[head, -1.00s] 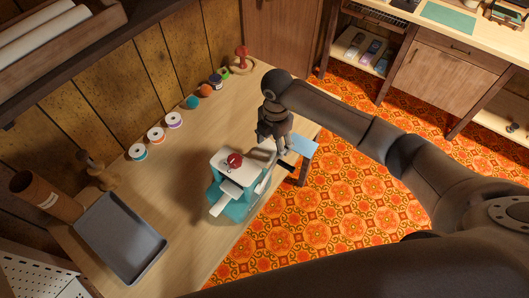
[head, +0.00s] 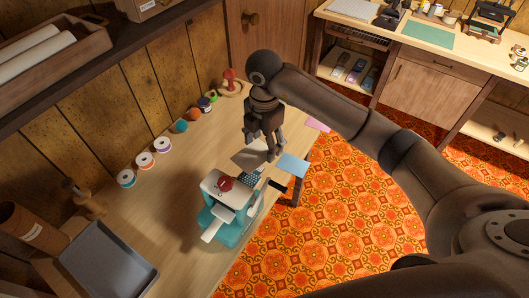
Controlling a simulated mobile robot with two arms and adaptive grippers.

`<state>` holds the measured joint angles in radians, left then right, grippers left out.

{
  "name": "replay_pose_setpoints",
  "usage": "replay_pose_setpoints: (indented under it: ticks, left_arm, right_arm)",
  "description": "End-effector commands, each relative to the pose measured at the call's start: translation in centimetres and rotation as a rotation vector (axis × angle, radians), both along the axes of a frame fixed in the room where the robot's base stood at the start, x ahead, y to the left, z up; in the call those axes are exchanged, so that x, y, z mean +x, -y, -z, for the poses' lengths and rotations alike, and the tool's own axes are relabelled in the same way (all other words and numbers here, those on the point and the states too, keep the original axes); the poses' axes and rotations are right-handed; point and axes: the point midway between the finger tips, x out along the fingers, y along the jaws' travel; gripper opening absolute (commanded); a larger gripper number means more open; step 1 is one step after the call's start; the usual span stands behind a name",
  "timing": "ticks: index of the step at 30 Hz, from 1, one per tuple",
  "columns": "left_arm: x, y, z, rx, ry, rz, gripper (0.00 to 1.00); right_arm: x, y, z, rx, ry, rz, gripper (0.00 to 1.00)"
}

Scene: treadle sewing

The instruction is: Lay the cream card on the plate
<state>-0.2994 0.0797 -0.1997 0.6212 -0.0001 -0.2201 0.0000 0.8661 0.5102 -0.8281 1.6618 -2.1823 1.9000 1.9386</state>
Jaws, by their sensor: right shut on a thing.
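My right gripper (head: 267,155) points down above the table, just beyond the teal-and-white sewing machine (head: 226,208). It is shut on a flat, dull cream card (head: 248,156), which sticks out to the left of the fingers, partly in shadow. The fingers hide part of the card. A dark dotted patch (head: 252,176) shows below the fingers beside the machine; I cannot tell whether this is the plate or something lying on it. My left gripper is not in view.
A blue card (head: 293,165) and a pink card (head: 317,125) lie at the table's right edge. Several thread spools (head: 145,159) line the wall side. A grey tray (head: 106,266) lies at the lower left. The wooden table (head: 178,195) is bare between spools and machine.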

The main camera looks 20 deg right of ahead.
Motion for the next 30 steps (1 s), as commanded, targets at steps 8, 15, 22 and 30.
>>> replay_pose_setpoints:
  ticks: [8,15,22,30]
  left_arm:
    - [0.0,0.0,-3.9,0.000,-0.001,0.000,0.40]
    - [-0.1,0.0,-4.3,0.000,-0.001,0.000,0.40]
    - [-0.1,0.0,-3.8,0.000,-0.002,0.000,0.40]
    - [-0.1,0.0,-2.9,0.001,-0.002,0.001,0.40]
  right_arm:
    - [0.5,-1.8,3.5,-0.020,0.008,-0.152,0.52]
    - [0.5,-2.3,5.8,-0.035,0.021,-0.219,0.52]
    - [0.3,-2.6,6.6,-0.035,0.021,-0.219,0.52]
    - [-0.2,-3.3,8.0,-0.034,0.020,-0.219,0.52]
